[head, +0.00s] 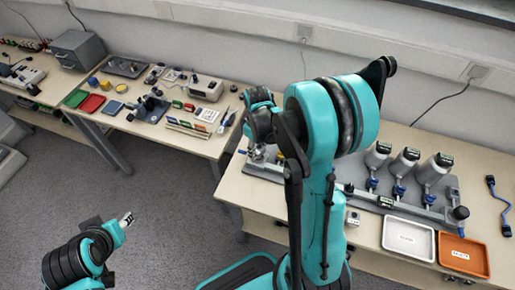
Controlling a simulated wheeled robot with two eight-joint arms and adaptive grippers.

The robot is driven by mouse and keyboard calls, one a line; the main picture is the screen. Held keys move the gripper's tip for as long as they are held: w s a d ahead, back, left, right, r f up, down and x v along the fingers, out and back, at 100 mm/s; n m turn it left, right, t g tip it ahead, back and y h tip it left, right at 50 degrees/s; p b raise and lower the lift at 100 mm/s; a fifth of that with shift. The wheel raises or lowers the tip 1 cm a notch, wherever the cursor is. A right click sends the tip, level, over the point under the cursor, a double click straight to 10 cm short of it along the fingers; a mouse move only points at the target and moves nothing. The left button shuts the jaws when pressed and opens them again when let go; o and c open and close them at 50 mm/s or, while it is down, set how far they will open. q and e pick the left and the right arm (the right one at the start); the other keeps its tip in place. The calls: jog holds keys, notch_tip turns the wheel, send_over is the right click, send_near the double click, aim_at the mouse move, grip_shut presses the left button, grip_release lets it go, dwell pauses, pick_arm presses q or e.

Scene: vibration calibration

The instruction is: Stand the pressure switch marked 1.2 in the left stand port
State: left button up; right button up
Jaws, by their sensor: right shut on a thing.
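My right arm reaches over the right-hand table, and my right gripper (262,142) is small and partly covered by my own arm links above the left end of the grey stand (417,211). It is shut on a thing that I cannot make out. Three grey pressure switches with dark displays stand along the stand's right part: one nearest the middle (376,157), one beside it (404,162) and one farther right (433,170). Their markings are too small to read. The left stand port is hidden or too small to tell. My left gripper (126,219) is low at the left, over the floor.
A white tray (408,252) and an orange tray (463,270) lie at the table's front right. A blue-ended cable piece (497,206) lies at the right. A second table at the left holds a grey cabinet (82,50), small coloured trays and instruments. Grey floor lies between.

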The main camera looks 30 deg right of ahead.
jog(key=shift+f, duration=0.25)
dwell(0.4)
jog(key=o, duration=1.4)
jog(key=shift+r, duration=0.15)
notch_tip(320, 180, up, 12)
